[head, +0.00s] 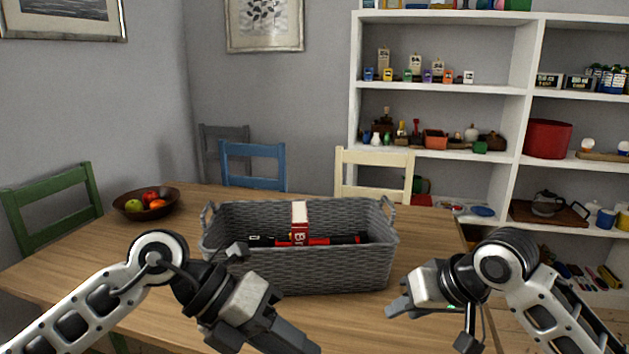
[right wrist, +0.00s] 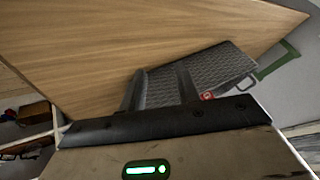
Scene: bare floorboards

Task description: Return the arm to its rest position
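My right gripper (head: 398,298) is in front of the right end of the grey woven basket (head: 310,270), above the table, apart from the basket. In the right wrist view its two fingers (right wrist: 160,88) stand apart with nothing between them, and the basket (right wrist: 215,65) shows beyond. My left gripper (head: 290,338) is low in front of the basket, pointing right; its fingertips are not clear enough to judge. A red and white box (head: 299,222) stands in the basket with a long black and red item (head: 335,240) lying beside it.
The wooden table (head: 95,255) carries a fruit bowl (head: 147,203) at the back left. Green, blue (head: 252,165) and cream (head: 374,165) chairs stand around it. White shelves (head: 445,90) with many small items stand behind right.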

